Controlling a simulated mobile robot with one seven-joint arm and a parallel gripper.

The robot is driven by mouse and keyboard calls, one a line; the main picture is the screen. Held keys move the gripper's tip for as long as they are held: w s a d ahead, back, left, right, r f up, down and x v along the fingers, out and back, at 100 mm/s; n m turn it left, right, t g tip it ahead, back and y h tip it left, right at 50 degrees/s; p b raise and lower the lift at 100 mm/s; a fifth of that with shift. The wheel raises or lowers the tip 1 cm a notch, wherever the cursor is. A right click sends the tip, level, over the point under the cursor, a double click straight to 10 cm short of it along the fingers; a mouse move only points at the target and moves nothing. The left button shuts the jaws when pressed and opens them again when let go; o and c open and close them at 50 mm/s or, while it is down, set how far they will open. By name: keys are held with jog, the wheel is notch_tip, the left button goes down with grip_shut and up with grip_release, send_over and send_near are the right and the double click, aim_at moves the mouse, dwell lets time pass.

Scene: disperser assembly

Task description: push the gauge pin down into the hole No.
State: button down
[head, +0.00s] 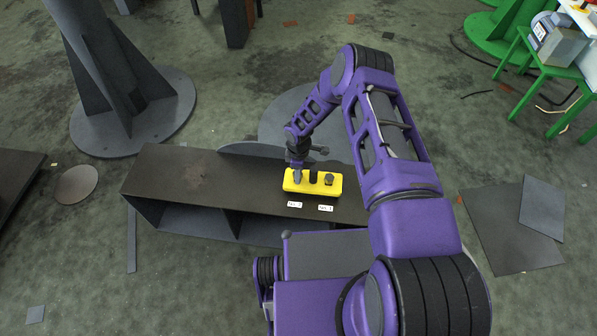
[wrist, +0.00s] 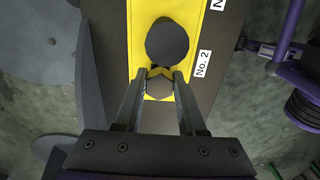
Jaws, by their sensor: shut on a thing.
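The yellow block (head: 337,188) lies on the dark bench and also fills the upper middle of the wrist view (wrist: 138,30). My gripper (head: 297,177) is over the block's left end in the head view. In the wrist view my gripper (wrist: 160,73) is shut on a grey hexagonal-topped piece, seemingly the gauge pin (wrist: 159,88), beside the "No. 2" label (wrist: 203,64). How deep this pin sits in its hole is hidden. A dark round-topped pin (wrist: 167,42) stands just beyond the fingertips, and shows in the head view (head: 313,176). A third dark piece (head: 329,180) stands farther right.
The dark bench (head: 165,180) has clear room left of the block. White labels (head: 294,204) lie along the block's near side. Metal plates (head: 510,225) lie on the floor at right. A grey flanged column (head: 110,85) stands at left, and green stands (head: 545,70) are at far right.

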jog(key=shift+c, duration=2.1)
grip_release()
notch_tip(320, 180, up, 17)
jog(key=p, duration=0.2)
jog(key=shift+r+p, duration=0.2)
jog(key=shift+p, duration=0.2)
